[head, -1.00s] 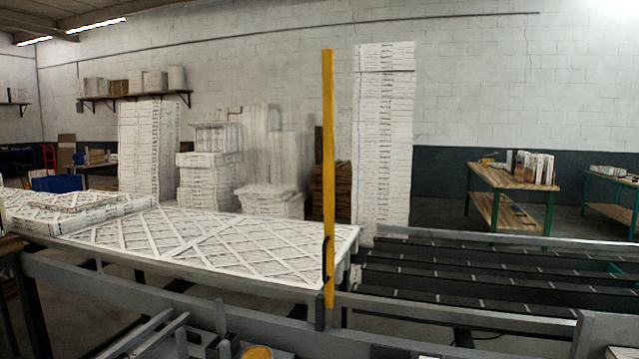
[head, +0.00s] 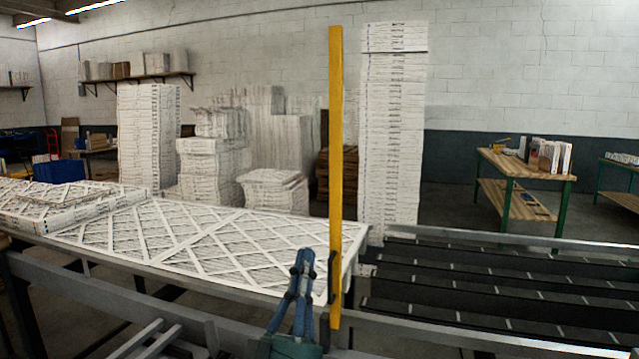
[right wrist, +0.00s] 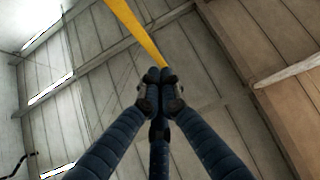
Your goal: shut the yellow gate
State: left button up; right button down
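The yellow gate (head: 336,160) is a long, narrow bar standing upright at the front rail of the conveyor line. A small dark handle (head: 331,276) is on its lower left side. My right gripper (head: 303,256) is low in the head view, just left of the gate's lower part, pointing up. In the right wrist view its fingers (right wrist: 160,76) meet at the tips with nothing visible between them. The yellow bar (right wrist: 136,30) runs up and left beyond the fingertips there; I cannot tell whether they touch it. My left gripper is not in view.
Left of the gate, white lattice-faced filters (head: 200,240) lie on a table. To the right runs a dark slatted conveyor (head: 480,290) with grey rails. A tall stack of boxes (head: 392,130) stands behind the gate. A wooden bench (head: 525,172) is at the back right.

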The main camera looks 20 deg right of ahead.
notch_tip(320, 180, up, 4)
jog(key=d+f+m+g+h, duration=0.1)
jog(key=m+h, duration=0.1)
jog(key=h, duration=0.1)
jog(key=p, duration=0.4)
send_near(337, 169)
notch_tip(337, 169, up, 4)
jog(key=shift+w+d+r, duration=0.1)
jog(key=shift+w+d, duration=0.5)
jog(key=shift+w, duration=0.25)
jog(key=shift+w+d, duration=0.3)
jog(key=shift+w, duration=0.15)
